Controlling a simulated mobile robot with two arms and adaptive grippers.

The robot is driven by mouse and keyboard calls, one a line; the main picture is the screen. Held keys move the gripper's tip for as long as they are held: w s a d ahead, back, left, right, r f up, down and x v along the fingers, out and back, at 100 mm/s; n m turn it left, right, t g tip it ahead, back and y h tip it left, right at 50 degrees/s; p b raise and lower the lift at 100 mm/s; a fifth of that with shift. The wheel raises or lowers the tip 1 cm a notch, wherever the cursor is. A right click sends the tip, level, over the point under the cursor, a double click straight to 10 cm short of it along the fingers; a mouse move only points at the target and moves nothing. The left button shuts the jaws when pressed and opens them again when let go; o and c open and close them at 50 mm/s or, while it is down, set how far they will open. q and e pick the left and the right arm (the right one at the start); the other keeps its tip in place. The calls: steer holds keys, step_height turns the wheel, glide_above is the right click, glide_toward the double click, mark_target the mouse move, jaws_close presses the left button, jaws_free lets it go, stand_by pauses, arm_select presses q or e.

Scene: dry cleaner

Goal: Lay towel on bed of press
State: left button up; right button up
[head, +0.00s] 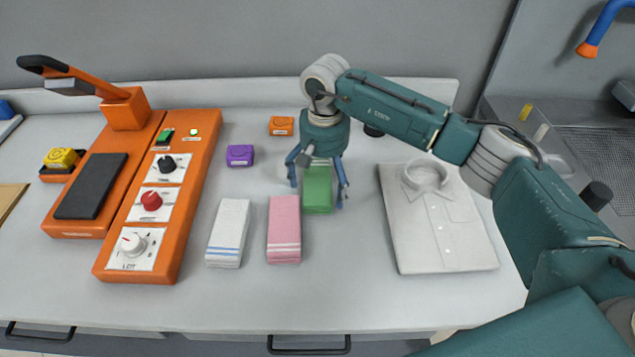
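The press (75,234) is orange, at the left of the counter, with a dark flat bed (92,186) that is bare. Its orange arm (88,82) with a black handle is raised behind the bed. A white towel with blue stripes (228,232) and a pink towel with white stripes (284,230) lie folded side by side. My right gripper (318,190) points down over a green folded item (317,196), probably a towel, partly hidden by it. Its fingers are spread at either side, with gaps visible. My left gripper is out of view.
An orange control panel (158,205) with knobs stands right of the press. Purple (240,155) and orange (281,126) small blocks lie behind the towels. A folded white shirt (440,225) lies at right. The front counter strip is clear.

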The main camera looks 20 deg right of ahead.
mark_target(323, 182)
steer(key=c, duration=0.8)
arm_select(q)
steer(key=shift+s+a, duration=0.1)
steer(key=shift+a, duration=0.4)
arm_select(e)
steer(key=c, duration=0.5)
steer(key=shift+r, duration=0.6)
step_height(323, 182, up, 18)
steer(key=b, duration=0.3)
steer(key=s+f+n, duration=0.1)
steer(key=s+f, duration=0.3)
steer(key=s, duration=0.2)
steer(key=s+d+f+n, duration=0.1)
steer(key=s+f, duration=0.3)
steer(key=s, duration=0.3)
steer(key=s+f+n, duration=0.1)
steer(key=s+f, duration=0.4)
steer(key=s, duration=0.2)
steer(key=shift+s+d, duration=0.2)
steer(key=shift+d, duration=0.15)
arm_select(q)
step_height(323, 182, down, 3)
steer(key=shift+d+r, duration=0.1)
arm_select(e)
steer(key=shift+f, duration=0.1)
